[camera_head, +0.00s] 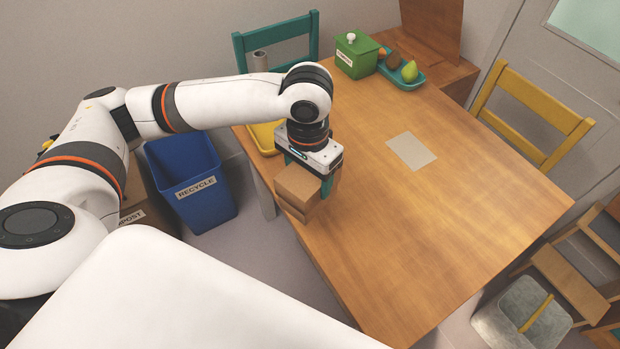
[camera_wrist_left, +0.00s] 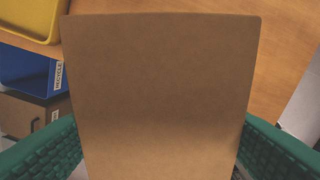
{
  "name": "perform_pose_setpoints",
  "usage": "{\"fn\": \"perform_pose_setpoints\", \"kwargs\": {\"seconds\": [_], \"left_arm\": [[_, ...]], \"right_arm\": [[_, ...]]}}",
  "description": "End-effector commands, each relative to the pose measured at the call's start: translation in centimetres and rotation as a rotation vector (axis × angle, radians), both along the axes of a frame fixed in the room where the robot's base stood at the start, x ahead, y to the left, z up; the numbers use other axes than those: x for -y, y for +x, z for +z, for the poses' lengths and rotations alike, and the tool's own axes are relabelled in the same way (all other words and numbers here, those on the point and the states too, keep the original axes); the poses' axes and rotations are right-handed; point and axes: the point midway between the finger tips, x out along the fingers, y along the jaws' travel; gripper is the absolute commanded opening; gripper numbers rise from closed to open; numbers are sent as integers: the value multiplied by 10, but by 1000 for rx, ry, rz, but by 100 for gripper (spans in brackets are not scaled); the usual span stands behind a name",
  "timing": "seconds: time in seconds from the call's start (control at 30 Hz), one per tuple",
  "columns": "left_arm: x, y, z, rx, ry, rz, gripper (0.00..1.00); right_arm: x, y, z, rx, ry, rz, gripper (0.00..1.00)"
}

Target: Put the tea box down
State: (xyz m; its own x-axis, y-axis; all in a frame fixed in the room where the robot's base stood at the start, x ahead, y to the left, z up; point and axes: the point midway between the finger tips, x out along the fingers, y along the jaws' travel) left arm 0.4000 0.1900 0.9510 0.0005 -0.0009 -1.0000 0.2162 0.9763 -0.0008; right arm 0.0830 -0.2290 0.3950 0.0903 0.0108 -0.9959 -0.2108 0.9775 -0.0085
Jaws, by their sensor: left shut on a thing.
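A plain brown box, which I take to be the tea box (camera_head: 298,184), is at the near left edge of the wooden table (camera_head: 420,230). My left gripper (camera_head: 308,177) is above it, pointing down, with its teal fingers shut on its sides. In the left wrist view the box (camera_wrist_left: 160,95) fills the middle between the two teal fingers. I cannot tell whether its underside touches the table. My right gripper is not in view.
A grey rectangle (camera_head: 411,150) lies on the table, with bare wood around it. A green canister (camera_head: 356,58) and a teal tray (camera_head: 404,80) stand at the back. A yellow tray (camera_head: 264,138) is beside my gripper. A blue recycle bin (camera_head: 190,170) is left of the table.

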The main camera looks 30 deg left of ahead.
Motion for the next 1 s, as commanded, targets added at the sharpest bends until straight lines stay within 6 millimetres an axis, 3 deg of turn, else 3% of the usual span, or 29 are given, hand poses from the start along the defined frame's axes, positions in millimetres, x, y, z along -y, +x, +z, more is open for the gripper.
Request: {"fn": "perform_pose_setpoints", "kwargs": {"seconds": [0.27, 0.7, 1.0], "left_arm": [[-2, 23, 7, -2, -1, -256, 34], [-18, 74, 10, -3, -2, -936, 34], [-36, 99, 3, -3, -1, -1403, 34]], "right_arm": [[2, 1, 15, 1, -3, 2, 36], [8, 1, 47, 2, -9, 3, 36], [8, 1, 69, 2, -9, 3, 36]]}}
